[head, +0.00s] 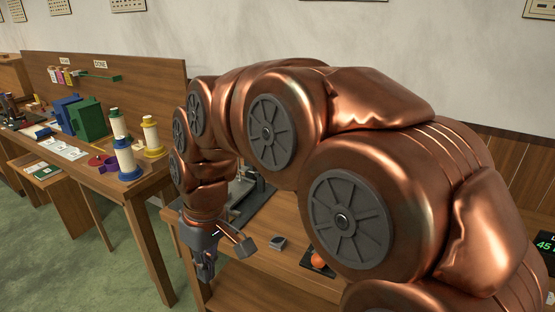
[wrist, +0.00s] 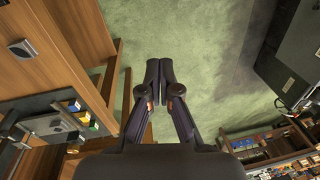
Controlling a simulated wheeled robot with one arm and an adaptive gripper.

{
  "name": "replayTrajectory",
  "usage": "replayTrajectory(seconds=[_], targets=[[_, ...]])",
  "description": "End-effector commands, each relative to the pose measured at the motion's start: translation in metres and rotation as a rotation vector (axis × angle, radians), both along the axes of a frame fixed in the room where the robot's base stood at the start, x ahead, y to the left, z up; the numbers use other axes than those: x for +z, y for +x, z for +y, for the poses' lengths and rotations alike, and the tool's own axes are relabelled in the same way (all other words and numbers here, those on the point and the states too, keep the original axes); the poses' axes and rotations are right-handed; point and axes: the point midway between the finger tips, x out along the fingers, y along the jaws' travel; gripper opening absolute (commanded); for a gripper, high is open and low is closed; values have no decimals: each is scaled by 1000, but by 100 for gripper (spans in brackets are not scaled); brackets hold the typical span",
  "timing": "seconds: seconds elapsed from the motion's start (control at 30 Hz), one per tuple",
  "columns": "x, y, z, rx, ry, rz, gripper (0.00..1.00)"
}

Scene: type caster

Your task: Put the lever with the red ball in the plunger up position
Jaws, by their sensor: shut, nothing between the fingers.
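An orange-red ball (head: 318,260) shows in the head view on the wooden bench, just beneath my arm. A small dark piece sits beside it; I cannot tell whether the ball belongs to the lever. A grey and dark machine part (head: 243,190) shows behind my forearm, mostly hidden. No lever shaft or plunger can be made out. My gripper (head: 206,270) hangs pointing down in front of the bench, left of the ball and apart from it. In the wrist view my gripper (wrist: 159,68) is shut and empty, with green floor beyond its fingertips.
A left-hand table (head: 140,186) holds spools (head: 150,134), a green box (head: 88,118) and blue boxes. A small grey block (head: 277,243) lies on the bench left of the ball. Green carpet (head: 95,270) is open at lower left. The wrist view shows wooden furniture (wrist: 50,55) close on the left.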

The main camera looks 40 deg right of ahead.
Motion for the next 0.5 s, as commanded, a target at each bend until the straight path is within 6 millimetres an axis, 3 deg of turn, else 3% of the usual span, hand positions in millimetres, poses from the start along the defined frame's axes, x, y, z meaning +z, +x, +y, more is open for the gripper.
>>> replayTrajectory(seconds=[0.1,0.27,0.5], targets=[[19,49,-25,38,36,-75,0],[42,104,-72,84,61,-179,0],[71,165,-173,123,44,-345,0]])
